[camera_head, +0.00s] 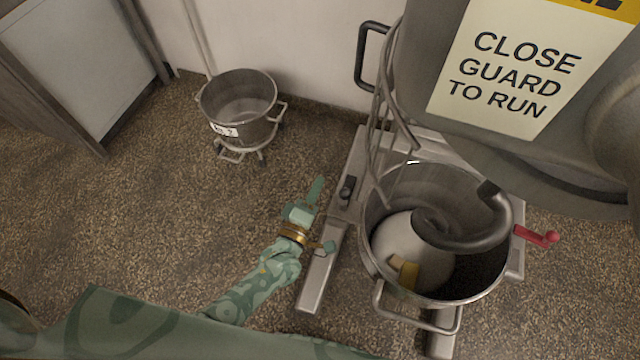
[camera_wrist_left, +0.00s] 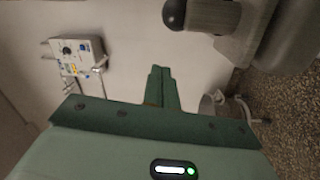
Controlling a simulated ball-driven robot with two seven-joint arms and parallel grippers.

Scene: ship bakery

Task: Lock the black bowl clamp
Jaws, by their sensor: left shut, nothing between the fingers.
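The black bowl clamp (camera_head: 347,188) is a short dark handle on the left leg of the mixer's base, beside the bowl. In the left wrist view a round black knob on a grey mount, which looks like this clamp (camera_wrist_left: 175,13), is at the top. The steel mixer bowl (camera_head: 376,262) stands on the base with a dough hook and a yellowish piece inside. My left gripper (camera_head: 317,186) is shut and empty, just left of the clamp and apart from it. Its closed fingers (camera_wrist_left: 160,72) show in the wrist view. My right gripper is not in view.
A red handle (camera_head: 537,236) sticks out at the bowl's right side. The mixer guard with its sign (camera_head: 510,65) overhangs the bowl. A second bowl (camera_head: 238,98) stands on a wheeled dolly by the wall. The floor left of the base is clear. A control box (camera_wrist_left: 78,55) hangs on the wall.

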